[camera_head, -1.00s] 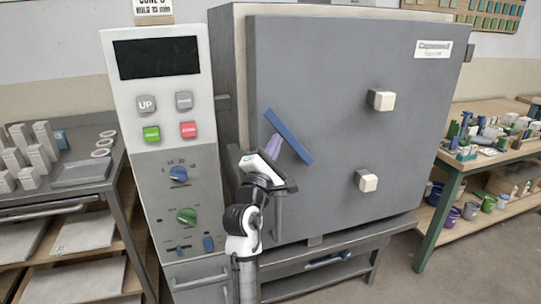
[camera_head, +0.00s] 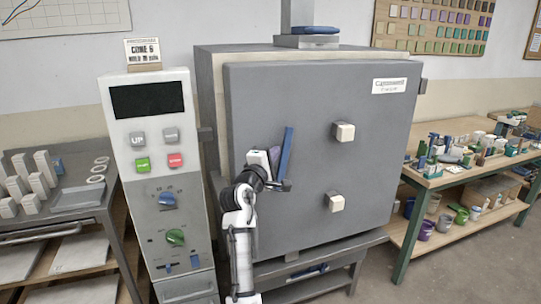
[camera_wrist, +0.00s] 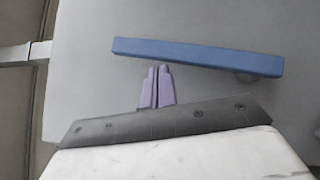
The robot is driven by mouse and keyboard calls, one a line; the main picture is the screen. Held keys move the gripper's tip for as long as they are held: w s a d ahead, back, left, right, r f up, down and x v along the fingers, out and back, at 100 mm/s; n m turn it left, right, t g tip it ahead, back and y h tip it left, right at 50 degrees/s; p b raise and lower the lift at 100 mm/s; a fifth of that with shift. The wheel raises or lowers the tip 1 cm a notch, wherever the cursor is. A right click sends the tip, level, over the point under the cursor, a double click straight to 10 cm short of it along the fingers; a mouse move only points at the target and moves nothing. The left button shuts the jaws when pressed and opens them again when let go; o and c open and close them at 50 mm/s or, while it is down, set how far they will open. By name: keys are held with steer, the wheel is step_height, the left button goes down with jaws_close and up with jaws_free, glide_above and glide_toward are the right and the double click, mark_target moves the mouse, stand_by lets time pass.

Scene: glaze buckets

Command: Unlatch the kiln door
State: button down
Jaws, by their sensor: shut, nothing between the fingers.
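The grey kiln door (camera_head: 365,105) is flat against the kiln body and looks shut. Its latch handle is a blue bar (camera_head: 286,153), standing nearly upright near the left side of the door, its top leaning slightly right. My gripper (camera_head: 275,158) is just left of the bar with its purple fingers shut and empty. In the wrist view the blue bar (camera_wrist: 197,57) lies across the picture, just beyond the fingertips (camera_wrist: 158,72). I cannot tell whether they touch it. The bar's pivot is mostly hidden.
Two pale square knobs (camera_head: 343,132) stick out from the door to the right of the bar. A control panel (camera_head: 150,150) stands left of the kiln. A table with pots (camera_head: 470,160) is at the right, and a metal rack (camera_head: 60,215) is at the left.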

steer(key=shift+w+d+r, duration=0.1)
steer(key=shift+d, duration=0.25)
steer(key=shift+d, duration=0.15)
stand_by(0.3)
